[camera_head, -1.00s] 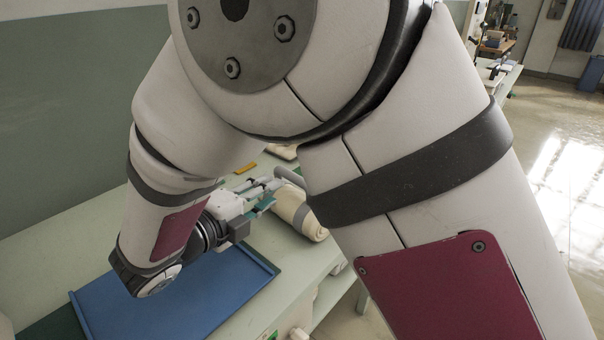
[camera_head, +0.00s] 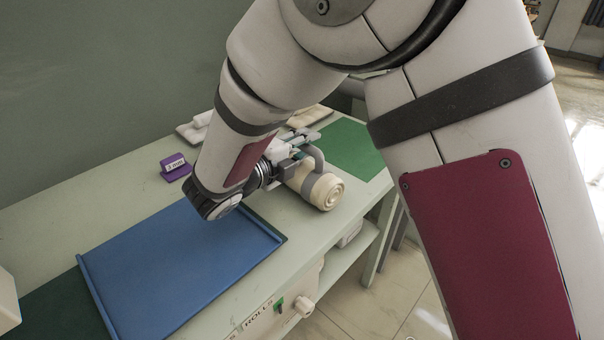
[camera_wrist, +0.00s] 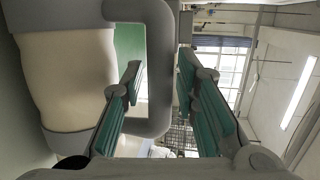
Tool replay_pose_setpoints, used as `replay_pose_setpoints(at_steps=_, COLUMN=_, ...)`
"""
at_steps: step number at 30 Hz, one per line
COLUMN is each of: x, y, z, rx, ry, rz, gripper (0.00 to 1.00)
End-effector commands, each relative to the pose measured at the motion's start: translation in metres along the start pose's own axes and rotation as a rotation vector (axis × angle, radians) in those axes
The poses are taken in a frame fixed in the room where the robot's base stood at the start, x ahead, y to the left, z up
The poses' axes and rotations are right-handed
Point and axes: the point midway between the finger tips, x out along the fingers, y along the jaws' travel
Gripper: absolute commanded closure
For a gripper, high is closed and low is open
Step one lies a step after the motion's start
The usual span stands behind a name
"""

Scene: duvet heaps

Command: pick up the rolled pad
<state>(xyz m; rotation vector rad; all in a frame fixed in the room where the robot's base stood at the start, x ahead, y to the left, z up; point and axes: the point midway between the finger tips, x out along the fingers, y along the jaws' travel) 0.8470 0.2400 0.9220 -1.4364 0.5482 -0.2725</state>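The rolled pad (camera_head: 327,194) is a cream roll lying on its side on the pale green table, its spiral end facing the front right. It has grey straps and a grey loop handle (camera_head: 318,158). In the wrist view the pad (camera_wrist: 65,80) fills the left side and the handle (camera_wrist: 160,45) stands out from it. My gripper (camera_head: 301,143) is at the pad's handle side. In the wrist view my gripper (camera_wrist: 160,64) is open, with the handle's outer bar between its teal-padded fingers. Whether either finger touches the bar I cannot tell.
A blue tray (camera_head: 165,265) lies left of the pad. A purple label holder (camera_head: 175,168) stands behind it. Pale folded items (camera_head: 310,116) lie at the back, partly behind my arm, and a green mat (camera_head: 350,148) lies beyond the pad. The table's front edge is close to the pad.

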Motion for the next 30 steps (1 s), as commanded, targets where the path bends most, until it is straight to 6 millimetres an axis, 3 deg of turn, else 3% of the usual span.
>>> replay_pose_setpoints(at_steps=2, x=0.0, y=0.0, z=0.0, rx=0.0, ry=0.0, rz=0.0, gripper=0.72)
replay_pose_setpoints(at_steps=6, x=0.0, y=0.0, z=0.0, rx=0.0, ry=0.0, rz=0.0, gripper=1.0)
replay_pose_setpoints(at_steps=20, x=-0.001, y=-0.003, z=0.0, rx=0.001, ry=0.0, rz=-0.001, gripper=1.0)
replay_pose_setpoints(at_steps=30, x=-0.011, y=-0.039, z=0.002, rx=0.002, ry=-0.003, rz=-0.002, gripper=1.0)
